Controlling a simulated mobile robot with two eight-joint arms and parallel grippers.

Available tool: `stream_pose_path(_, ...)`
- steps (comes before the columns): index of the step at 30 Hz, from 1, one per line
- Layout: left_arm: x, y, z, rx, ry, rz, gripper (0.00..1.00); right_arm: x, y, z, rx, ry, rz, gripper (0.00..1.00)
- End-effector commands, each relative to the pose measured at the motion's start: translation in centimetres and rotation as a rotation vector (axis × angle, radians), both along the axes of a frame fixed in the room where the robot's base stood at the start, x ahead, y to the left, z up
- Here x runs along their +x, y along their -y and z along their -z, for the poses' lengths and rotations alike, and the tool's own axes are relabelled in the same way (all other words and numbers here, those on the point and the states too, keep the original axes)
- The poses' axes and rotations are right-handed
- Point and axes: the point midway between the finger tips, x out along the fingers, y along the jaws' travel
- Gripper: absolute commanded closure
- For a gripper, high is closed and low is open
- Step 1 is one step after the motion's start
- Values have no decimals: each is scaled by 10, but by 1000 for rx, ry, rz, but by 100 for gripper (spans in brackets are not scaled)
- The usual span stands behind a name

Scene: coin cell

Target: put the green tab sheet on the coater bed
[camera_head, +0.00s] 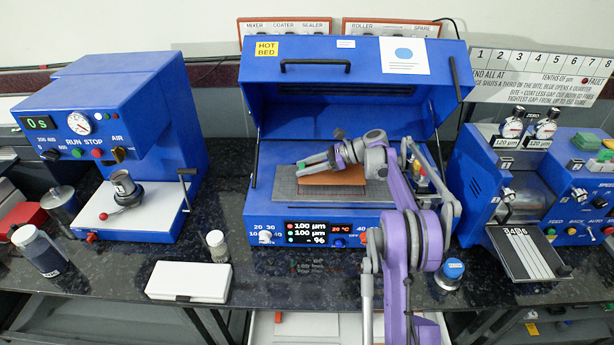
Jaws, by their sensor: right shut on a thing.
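The coater (350,226) stands in the middle of the bench with its blue lid raised. Its flat grey bed (285,188) is exposed. A copper-brown sheet (333,180) is over the middle of the bed; I cannot tell whether it touches the bed or hangs just above it. A small patch of green shows near its far left corner, by my fingertips. My right gripper (316,161) reaches in from the right and is shut on the sheet at its far left part. My wrist and arm hide the sheet's right side. My left gripper is not in view.
A blue press (125,150) stands at left, with a jar (42,252) before it. A blue roller machine (545,190) stands right. A blue-lidded jar (450,273) stands beside my right arm.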

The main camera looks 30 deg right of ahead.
Motion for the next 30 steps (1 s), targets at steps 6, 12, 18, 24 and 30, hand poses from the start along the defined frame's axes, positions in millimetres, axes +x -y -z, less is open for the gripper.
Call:
stream_pose_path(6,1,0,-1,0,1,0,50,0,0,26,0,0,0,100)
stream_pose_path(12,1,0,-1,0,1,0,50,0,0,37,0,0,0,100)
stream_pose_path(18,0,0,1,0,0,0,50,0,0,39,0,0,0,100)
stream_pose_path(24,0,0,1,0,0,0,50,0,0,39,0,0,0,28)
stream_pose_path(30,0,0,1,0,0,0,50,0,0,39,0,0,0,26)
